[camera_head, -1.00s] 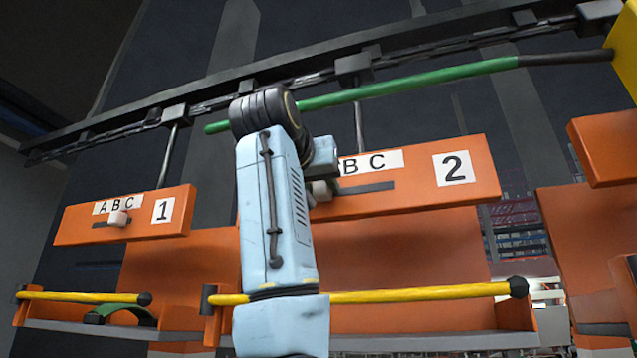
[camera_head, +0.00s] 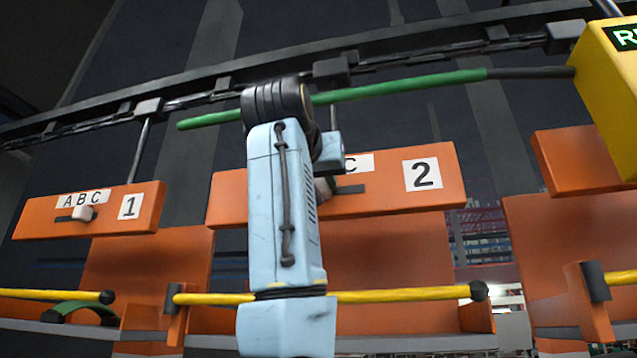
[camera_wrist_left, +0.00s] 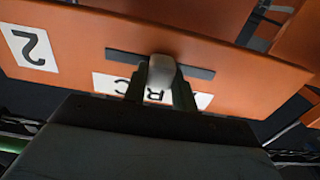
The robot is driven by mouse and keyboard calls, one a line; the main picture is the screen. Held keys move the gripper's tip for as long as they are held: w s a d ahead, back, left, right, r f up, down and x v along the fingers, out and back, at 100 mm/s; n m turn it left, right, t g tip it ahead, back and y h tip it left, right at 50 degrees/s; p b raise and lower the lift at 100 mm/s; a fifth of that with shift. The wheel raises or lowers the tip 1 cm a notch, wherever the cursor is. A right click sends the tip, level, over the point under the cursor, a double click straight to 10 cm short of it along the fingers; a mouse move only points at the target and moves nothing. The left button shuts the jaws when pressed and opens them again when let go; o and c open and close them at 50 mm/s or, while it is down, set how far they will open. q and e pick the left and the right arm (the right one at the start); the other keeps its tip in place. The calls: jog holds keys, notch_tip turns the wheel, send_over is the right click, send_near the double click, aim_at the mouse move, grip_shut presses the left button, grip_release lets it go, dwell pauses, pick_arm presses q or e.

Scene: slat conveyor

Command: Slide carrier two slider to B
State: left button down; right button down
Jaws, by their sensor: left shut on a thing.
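Carrier two is an orange panel (camera_head: 390,195) with a white "2" label, hanging from the rail. Its A B C label is mostly hidden behind my left arm in the head view; only the C (camera_head: 352,163) shows. The slider is a pale knob (camera_wrist_left: 162,72) in a dark slot. My left gripper (camera_wrist_left: 160,93) is shut on it, one finger on each side. In the left wrist view, which is upside down, the knob stands by the letter B, around the middle of the slot. My right gripper is not in view.
Carrier one (camera_head: 100,222) hangs to the left, its slider knob (camera_head: 83,213) near the middle of its slot. A green bar (camera_head: 400,88) runs behind my arm. A yellow box (camera_head: 605,100) is at the upper right. Yellow bars (camera_head: 400,295) run below the carriers.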

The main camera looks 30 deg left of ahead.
pick_arm(q)
jog(key=c, duration=1.1)
grip_release()
jog(key=shift+s+a, duration=0.1)
jog(key=shift+a, duration=0.1)
jog(key=shift+d, duration=0.1)
jog(key=b+v, duration=0.4)
jog(key=v, duration=0.9)
jog(key=shift+s+d+r+b, duration=0.1)
jog(key=shift+b, duration=0.3)
